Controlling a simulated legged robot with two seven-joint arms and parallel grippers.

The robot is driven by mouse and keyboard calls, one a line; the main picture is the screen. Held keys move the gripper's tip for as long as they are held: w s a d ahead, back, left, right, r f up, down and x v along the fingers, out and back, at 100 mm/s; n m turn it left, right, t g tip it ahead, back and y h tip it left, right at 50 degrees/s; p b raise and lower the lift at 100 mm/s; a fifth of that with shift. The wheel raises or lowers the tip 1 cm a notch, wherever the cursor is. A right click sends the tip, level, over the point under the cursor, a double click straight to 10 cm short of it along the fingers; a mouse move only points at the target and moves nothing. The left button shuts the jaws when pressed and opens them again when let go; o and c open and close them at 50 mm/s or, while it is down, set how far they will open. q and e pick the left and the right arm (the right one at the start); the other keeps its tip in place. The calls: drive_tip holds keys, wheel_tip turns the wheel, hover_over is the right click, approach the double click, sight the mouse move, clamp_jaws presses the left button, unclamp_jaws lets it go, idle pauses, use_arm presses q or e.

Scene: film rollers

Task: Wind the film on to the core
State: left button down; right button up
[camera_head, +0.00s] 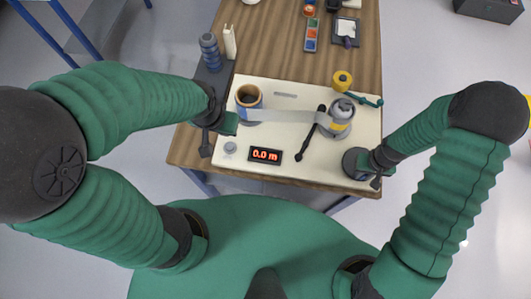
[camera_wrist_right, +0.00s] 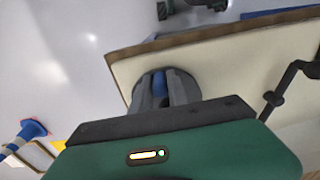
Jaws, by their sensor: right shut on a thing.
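On a cream board (camera_head: 290,168) on the table, a brown cup-like roller (camera_head: 249,97) stands at the left and a grey and yellow roller (camera_head: 341,113) at the right. A pale film strip (camera_head: 285,116) spans between them. A black crank arm (camera_head: 310,135) lies beside the right roller. A display (camera_head: 265,156) reads 0.0 m. My right gripper (camera_head: 356,163) is over the board's near right corner. In the right wrist view its jaws (camera_wrist_right: 165,88) are shut on a small blue thing (camera_wrist_right: 159,84), mostly hidden. My left gripper (camera_head: 209,118) is by the board's left edge; its jaws are unclear.
A dark stand with a blue ribbed piece (camera_head: 210,52) and a white bottle-like item (camera_head: 230,42) is behind my left gripper. A yellow knob (camera_head: 342,80) with a teal lever (camera_head: 368,99) stands behind the right roller. A colour palette (camera_head: 311,35) lies farther back. The table's middle is clear.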

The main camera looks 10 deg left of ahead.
clamp_jaws()
drive_tip(key=shift+w+d+r, duration=0.1)
drive_tip(key=shift+w+d, duration=0.25)
drive_tip(key=shift+d, duration=0.5)
drive_tip(key=shift+c, duration=0.2)
unclamp_jaws()
drive_tip(key=shift+w+d, duration=0.1)
drive_tip(key=shift+d, duration=0.2)
clamp_jaws()
drive_tip(key=shift+w+d, duration=0.7)
drive_tip(key=shift+d, duration=0.1)
drive_tip(key=shift+w, duration=0.15)
